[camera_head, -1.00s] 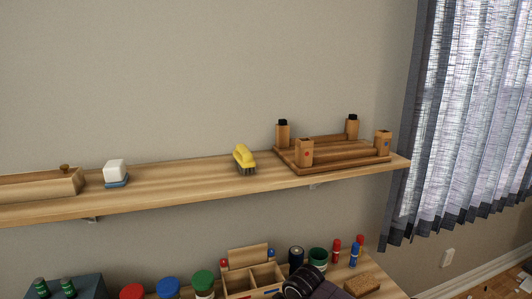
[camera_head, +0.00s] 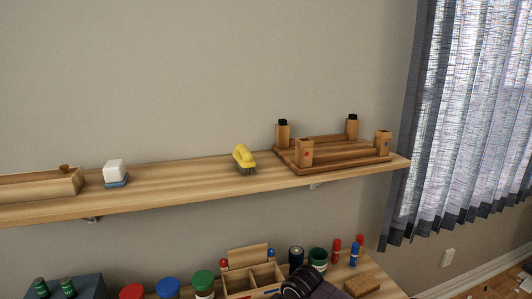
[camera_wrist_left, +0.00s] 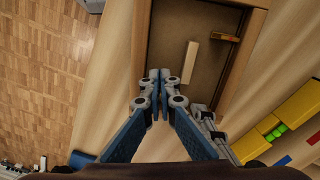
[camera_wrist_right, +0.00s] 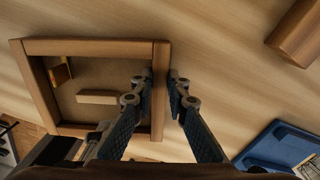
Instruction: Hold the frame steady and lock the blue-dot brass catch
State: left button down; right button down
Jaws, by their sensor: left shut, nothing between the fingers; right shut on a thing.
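The wooden frame (camera_wrist_left: 145,50) lies on a pale wood surface, with a dark panel inside its rails. In the left wrist view a brass catch (camera_wrist_left: 224,37) sits on the far right side of the panel, with a pale bar (camera_wrist_left: 190,62) near it. My left gripper (camera_wrist_left: 159,76) is shut and empty, its tips over the panel near the left rail. In the right wrist view the frame (camera_wrist_right: 95,47) shows with a brass catch (camera_wrist_right: 61,72) at its left. My right gripper (camera_wrist_right: 160,76) is shut on the frame's right rail. I cannot make out a blue dot.
A blue tray (camera_wrist_right: 275,148) and a wooden block (camera_wrist_right: 298,35) lie right of the frame. Yellow bins (camera_wrist_left: 285,120) stand at right in the left wrist view. A wall shelf (camera_head: 210,176) holds a yellow brush (camera_head: 243,157) and a wooden stand (camera_head: 340,165).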

pick_arm(q)
jog(key=shift+s+r, duration=0.1)
jog(key=shift+r, duration=0.25)
notch_tip(320, 180, up, 5)
jog(key=shift+s+r, duration=0.1)
jog(key=shift+r, duration=0.05)
jog(key=shift+d+r, duration=0.15)
jog(key=shift+r, duration=0.3)
jog(key=shift+f, duration=3.5)
jog(key=shift+w+d, duration=0.2)
jog(key=shift+w, duration=0.1)
jog(key=shift+w+a, duration=0.15)
jog(key=shift+w, duration=0.15)
